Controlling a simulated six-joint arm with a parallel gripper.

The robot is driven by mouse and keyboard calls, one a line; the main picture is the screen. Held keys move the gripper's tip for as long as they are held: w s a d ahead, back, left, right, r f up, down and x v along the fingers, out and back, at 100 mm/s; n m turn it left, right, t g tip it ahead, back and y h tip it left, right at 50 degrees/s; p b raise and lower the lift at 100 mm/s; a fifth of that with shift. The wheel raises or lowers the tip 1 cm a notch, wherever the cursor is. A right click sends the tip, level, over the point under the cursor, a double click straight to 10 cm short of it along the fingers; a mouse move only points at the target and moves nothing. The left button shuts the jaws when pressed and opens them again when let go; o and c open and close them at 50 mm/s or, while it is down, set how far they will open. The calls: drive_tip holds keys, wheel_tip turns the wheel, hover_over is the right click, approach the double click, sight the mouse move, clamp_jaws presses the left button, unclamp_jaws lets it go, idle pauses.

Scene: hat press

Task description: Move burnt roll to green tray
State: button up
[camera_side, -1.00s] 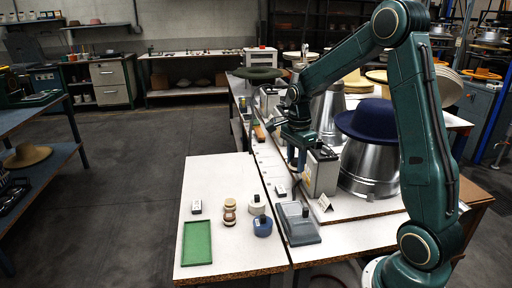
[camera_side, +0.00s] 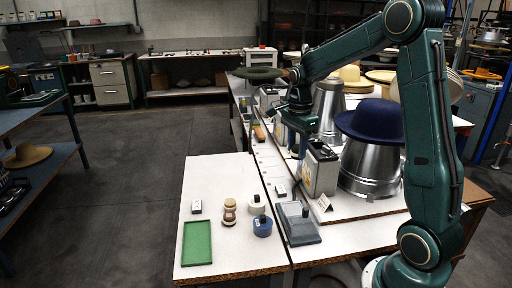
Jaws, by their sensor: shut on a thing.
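My gripper (camera_side: 297,152) points down over the long bench, just left of the grey metal can. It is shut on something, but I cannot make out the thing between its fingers. The green tray (camera_side: 198,243) lies flat and empty at the front left of the near table, well away from my gripper. I cannot pick out the burnt roll with certainty. A small stack of cream and reddish-brown rolls (camera_side: 229,212) stands right of the tray. A white roll (camera_side: 256,205) and a blue roll (camera_side: 263,227) lie beside it.
The grey metal can (camera_side: 320,170) and a silver hat block with a navy hat (camera_side: 371,122) stand close right of my gripper. A grey stapler-like device (camera_side: 298,224) and a folded white card (camera_side: 325,203) are in front. The near table's back left is clear.

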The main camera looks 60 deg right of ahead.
drive_tip(key=shift+w, duration=0.1)
drive_tip(key=w+a+n, duration=0.5)
drive_tip(key=w+a, duration=0.3)
drive_tip(key=a, duration=0.5)
drive_tip(key=w+a+f+n, duration=0.1)
drive_tip(key=w+a+n, duration=0.3)
drive_tip(key=w+a, duration=0.4)
drive_tip(key=a, duration=0.6)
drive_tip(key=shift+w+a+n, duration=0.2)
drive_tip(key=shift+a+n, duration=0.05)
drive_tip(key=shift+n, duration=0.15)
drive_tip(key=shift+f, duration=0.1)
hover_over(197, 242)
wheel_tip(197, 242, down, 16)
drive_tip(key=shift+r, duration=0.2)
drive_tip(key=shift+f, duration=0.1)
drive_tip(key=shift+f, duration=2)
drive_tip(key=shift+f, duration=0.1)
